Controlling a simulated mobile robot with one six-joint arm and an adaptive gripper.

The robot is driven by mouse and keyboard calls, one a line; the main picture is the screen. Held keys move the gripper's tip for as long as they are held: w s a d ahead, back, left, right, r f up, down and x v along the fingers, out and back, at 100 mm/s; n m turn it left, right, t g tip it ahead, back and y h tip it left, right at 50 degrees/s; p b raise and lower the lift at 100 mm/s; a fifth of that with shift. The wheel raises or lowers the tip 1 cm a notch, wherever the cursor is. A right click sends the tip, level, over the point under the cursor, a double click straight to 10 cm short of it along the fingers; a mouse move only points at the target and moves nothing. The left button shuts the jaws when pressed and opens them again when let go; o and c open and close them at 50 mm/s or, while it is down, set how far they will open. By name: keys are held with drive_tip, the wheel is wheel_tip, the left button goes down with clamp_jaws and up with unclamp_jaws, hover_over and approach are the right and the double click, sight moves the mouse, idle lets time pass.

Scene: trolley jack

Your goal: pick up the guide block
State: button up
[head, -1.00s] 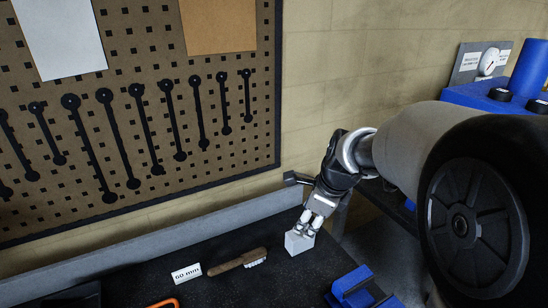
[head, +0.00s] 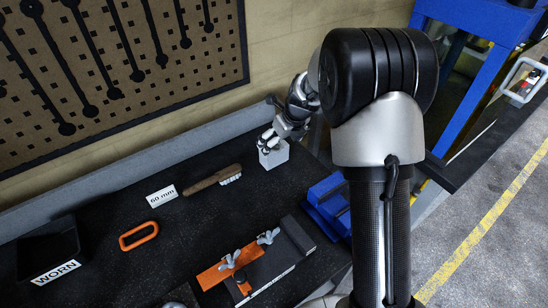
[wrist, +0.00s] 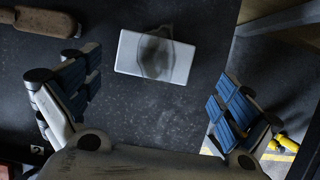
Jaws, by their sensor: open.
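The guide block, as I take it, is a pale grey-white block (head: 273,155) on the dark bench top, near the back right end. In the wrist view the block (wrist: 128,58) shows a flat rectangular top with a dark smudge. My gripper (head: 267,140) is right at the block in the head view and partly covers it. In the wrist view my gripper (wrist: 156,82) is open, its blue-padded fingers apart to the left and right of the block. The block sits a little beyond the line of the fingers, and I see no contact.
A wooden-handled brush (head: 213,180) and a "60 mm" card (head: 162,196) lie left of the block. An orange ring (head: 138,236), a black "WORN" bin (head: 50,250), an orange clamp fixture (head: 230,265) and a blue part (head: 325,205) are nearer. The back ledge (head: 130,178) runs behind.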

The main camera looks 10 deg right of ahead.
sight(275, 147)
drive_tip(key=b+x, duration=0.1)
drive_tip(key=x, duration=0.2)
drive_tip(key=b+x, duration=0.1)
drive_tip(key=x, duration=0.1)
drive_tip(key=shift+a+f+b, duration=0.2)
drive_tip(key=shift+a+b, duration=0.15)
drive_tip(key=shift+w+f, duration=0.15)
drive_tip(key=shift+f, duration=0.15)
drive_tip(key=shift+r, duration=0.1)
drive_tip(key=shift+c, duration=0.3)
drive_tip(key=c, duration=1.9)
drive_tip(key=shift+r, duration=0.15)
